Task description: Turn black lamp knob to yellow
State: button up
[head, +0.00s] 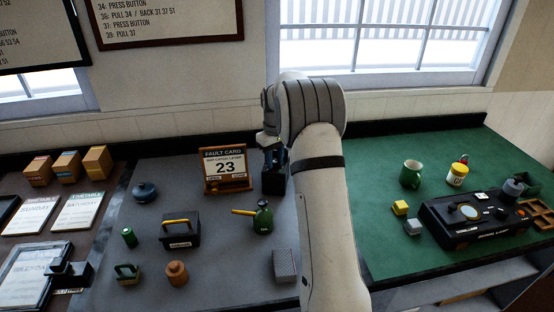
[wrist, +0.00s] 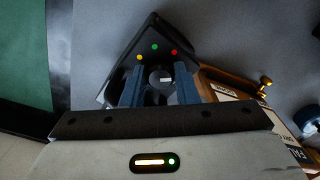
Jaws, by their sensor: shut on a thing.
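The black lamp (wrist: 152,32) fills the middle of the wrist view, with a yellow dot (wrist: 139,57), a green dot (wrist: 154,46) and a red dot (wrist: 174,52) in an arc. Below the dots is its dark round knob (wrist: 161,77) with a small pale mark. I cannot tell which dot the knob points to. My gripper (wrist: 160,83) is shut on the knob, one blue finger on each side. In the head view the lamp (head: 276,180) stands right of the fault card, its upper part hidden by my gripper (head: 273,152).
The fault card stand (head: 225,168) is close beside the lamp on the left. A green oil can (head: 262,218) stands in front of it. A toolbox (head: 180,229) is farther left. On the green mat to the right are a mug (head: 411,174) and a black device (head: 470,221).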

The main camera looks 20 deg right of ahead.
aim_at(275, 161)
jog(key=shift+n, duration=0.3)
dwell(0.4)
jog(key=o, duration=1)
jog(key=shift+r, duration=0.1)
jog(key=shift+r+p, duration=0.5)
jog(key=shift+r, duration=0.1)
notch_tip(275, 161, up, 7)
jog(key=p, duration=0.4)
jog(key=shift+f, duration=0.2)
